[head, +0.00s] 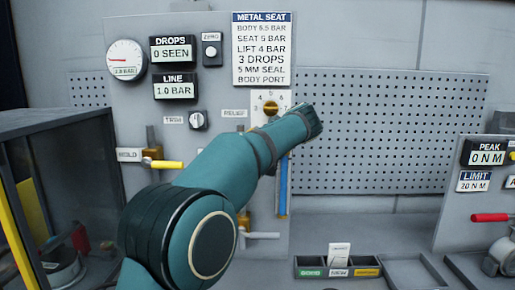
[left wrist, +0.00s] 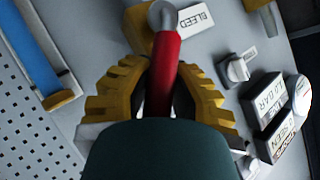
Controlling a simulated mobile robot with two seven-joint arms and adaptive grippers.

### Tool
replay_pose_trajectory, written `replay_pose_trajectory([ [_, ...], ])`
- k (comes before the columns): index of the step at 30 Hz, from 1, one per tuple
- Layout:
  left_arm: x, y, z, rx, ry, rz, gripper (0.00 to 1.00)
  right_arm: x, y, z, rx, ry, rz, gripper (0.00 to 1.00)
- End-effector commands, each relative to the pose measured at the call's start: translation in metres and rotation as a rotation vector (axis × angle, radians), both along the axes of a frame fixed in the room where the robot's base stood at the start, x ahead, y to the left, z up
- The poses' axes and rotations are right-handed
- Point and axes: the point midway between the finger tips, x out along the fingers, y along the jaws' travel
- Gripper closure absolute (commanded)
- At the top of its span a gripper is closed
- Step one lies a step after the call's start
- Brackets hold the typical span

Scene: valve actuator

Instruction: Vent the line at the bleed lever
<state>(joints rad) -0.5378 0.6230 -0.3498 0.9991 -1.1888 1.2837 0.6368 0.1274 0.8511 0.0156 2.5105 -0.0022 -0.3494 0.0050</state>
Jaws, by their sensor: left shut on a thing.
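The bleed lever, a red handle (left wrist: 166,52), shows in the left wrist view, running from a grey pivot beside the "BLEED" label (left wrist: 196,18). My left gripper (left wrist: 163,78) has its yellow ridged fingers on both sides of the red handle and is shut on it. In the head view my left arm reaches across the panel (head: 128,95) and hides the gripper and the bleed lever. The line display (head: 174,87) reads 1.0 BAR. The drops display (head: 172,50) reads 0 SEEN. My right gripper is not in view.
A yellow-handled lever (head: 165,164) labelled "HOLD" sits left of my arm. A brass knob (head: 270,108), a blue tube (head: 283,185) and a pale-handled lever (head: 262,235) are close to my arm. A small tray (head: 338,272) lies on the bench. A perforated board (head: 390,130) fills the right.

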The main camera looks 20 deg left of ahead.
Motion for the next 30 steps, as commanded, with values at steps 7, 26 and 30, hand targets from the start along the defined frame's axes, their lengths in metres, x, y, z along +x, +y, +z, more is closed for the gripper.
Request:
replay_pose_trajectory([
  [7,-0.005,0.016,0.010,-0.223,-0.067,0.005,1.00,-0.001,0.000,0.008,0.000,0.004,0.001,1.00],
  [26,-0.011,0.036,0.011,-0.554,-0.158,0.005,1.00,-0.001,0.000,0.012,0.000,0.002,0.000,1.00],
  [30,-0.011,0.037,0.011,-0.572,-0.162,0.006,1.00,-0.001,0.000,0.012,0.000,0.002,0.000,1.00],
])
